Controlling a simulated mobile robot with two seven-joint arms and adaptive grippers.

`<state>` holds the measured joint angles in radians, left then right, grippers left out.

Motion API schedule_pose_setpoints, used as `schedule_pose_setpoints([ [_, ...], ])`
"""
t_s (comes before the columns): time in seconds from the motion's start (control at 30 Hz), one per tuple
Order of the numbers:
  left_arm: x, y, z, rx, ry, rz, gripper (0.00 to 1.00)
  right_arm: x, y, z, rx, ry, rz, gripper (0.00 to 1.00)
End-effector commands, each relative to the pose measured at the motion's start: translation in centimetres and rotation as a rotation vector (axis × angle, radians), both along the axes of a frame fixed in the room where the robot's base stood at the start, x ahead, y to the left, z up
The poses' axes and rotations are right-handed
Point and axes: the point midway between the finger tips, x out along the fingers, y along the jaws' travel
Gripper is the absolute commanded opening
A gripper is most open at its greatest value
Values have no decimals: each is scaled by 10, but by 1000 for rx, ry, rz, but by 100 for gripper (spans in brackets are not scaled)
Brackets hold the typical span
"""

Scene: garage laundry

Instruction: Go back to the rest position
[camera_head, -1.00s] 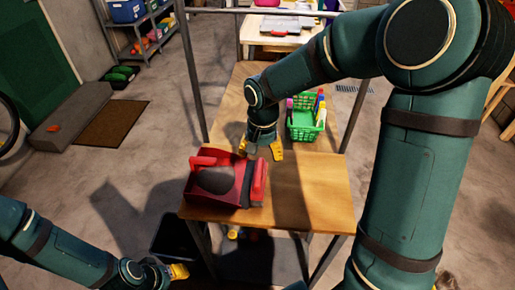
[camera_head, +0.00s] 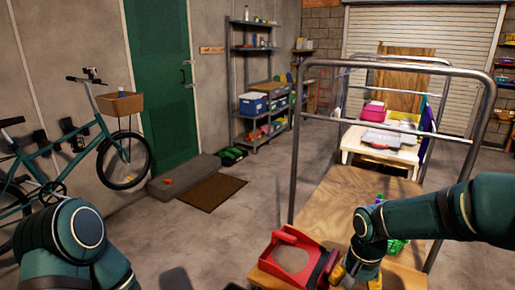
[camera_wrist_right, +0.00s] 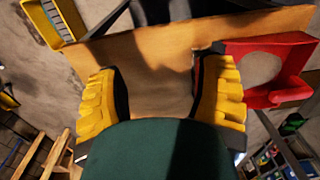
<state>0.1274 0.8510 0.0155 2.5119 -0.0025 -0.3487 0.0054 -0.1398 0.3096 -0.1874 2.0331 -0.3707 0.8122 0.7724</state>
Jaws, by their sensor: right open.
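My right gripper (camera_head: 355,275) is low at the front of the wooden-topped cart, just right of a red holder (camera_head: 287,236) with a raised handle. In the right wrist view its yellow fingers (camera_wrist_right: 158,72) are wide apart, with bare wood behind the gap. The red holder (camera_wrist_right: 295,93) lies beside the right finger in that view; whether they touch is unclear. My left arm shows at the lower left, but its gripper is outside the picture.
The cart's wooden top (camera_head: 345,190) has a metal rail (camera_head: 296,150) around it. A white table (camera_head: 375,150) stands beyond. A bicycle (camera_head: 75,160) leans at the left; open floor (camera_head: 225,225) lies between.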

Motion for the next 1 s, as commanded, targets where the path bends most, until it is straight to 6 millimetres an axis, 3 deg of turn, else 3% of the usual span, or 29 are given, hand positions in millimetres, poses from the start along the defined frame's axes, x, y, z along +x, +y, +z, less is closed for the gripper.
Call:
schedule_pose_setpoints([
  [0.03,0,0,0,0,0,0,50,0,0,-1,1,0,1,68],
  [0.1,0,0,0,0,0,0,50,-6,17,-35,46,4,64,68],
  [0.27,0,0,0,0,-1,0,50,-21,51,-95,140,-24,177,68],
  [0.5,0,0,0,0,0,0,50,-74,101,-184,265,-96,317,68],
  [0.6,0,0,0,0,0,0,50,-99,115,-209,288,-132,356,68],
  [0.8,0,0,0,0,0,0,50,-128,127,-230,289,-179,397,68],
  [1.0,0,0,0,0,0,0,50,-132,128,-233,286,-192,407,68],
])
